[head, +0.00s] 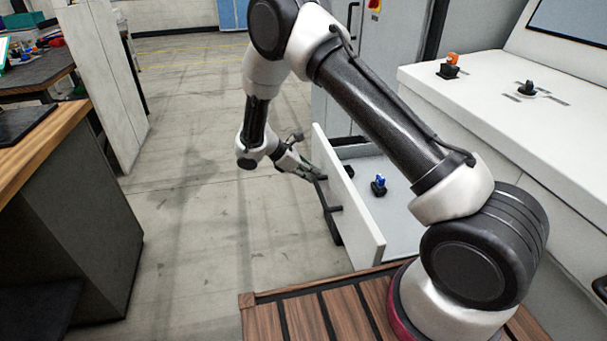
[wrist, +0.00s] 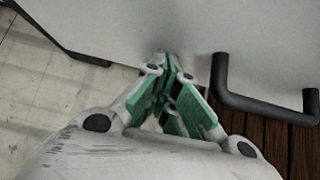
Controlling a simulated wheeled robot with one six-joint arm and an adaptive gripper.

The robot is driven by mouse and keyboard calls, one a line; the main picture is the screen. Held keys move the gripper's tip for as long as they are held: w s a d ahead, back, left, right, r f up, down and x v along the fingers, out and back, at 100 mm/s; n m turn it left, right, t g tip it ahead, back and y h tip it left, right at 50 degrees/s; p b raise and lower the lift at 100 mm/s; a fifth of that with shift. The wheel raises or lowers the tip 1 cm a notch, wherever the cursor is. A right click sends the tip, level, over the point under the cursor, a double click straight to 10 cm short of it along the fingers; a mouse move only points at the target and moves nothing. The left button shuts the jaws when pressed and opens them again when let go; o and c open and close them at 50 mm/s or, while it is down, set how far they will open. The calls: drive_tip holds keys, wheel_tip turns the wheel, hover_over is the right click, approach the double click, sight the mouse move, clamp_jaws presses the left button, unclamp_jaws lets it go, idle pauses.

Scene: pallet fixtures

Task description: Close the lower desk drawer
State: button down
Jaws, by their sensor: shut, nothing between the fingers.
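The desk drawer (head: 345,195) stands pulled out from the white desk, its white front facing left. A dark bar handle (head: 331,209) is on the front, and it also shows in the wrist view (wrist: 265,108) to the right of my gripper. My gripper (head: 318,174) is at the far part of the drawer front. In the wrist view its green-padded fingers (wrist: 168,66) are together, with tips at or very near the white front panel. Whether they touch cannot be told. No second drawer is clearly seen.
Inside the drawer lie a blue-topped fixture (head: 379,185) and a dark piece. The desk (head: 500,110) carries an orange-topped fixture (head: 449,66) and a dark knob. A wooden pallet (head: 300,312) lies below. The concrete floor (head: 210,200) is clear left of the drawer, up to a dark cabinet (head: 75,215).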

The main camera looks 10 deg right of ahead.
idle(0.3)
drive_tip(key=d, duration=3.2)
drive_tip(key=shift+s+d, duration=0.2)
drive_tip(key=shift+d, duration=0.35)
drive_tip(key=shift+d+r, duration=0.1)
drive_tip(key=shift+a, duration=0.25)
drive_tip(key=a, duration=0.3)
drive_tip(key=a+r, duration=0.1)
drive_tip(key=a, duration=0.1)
drive_tip(key=shift+w, duration=0.15)
drive_tip(key=v, duration=0.8)
drive_tip(key=shift+a, duration=0.2)
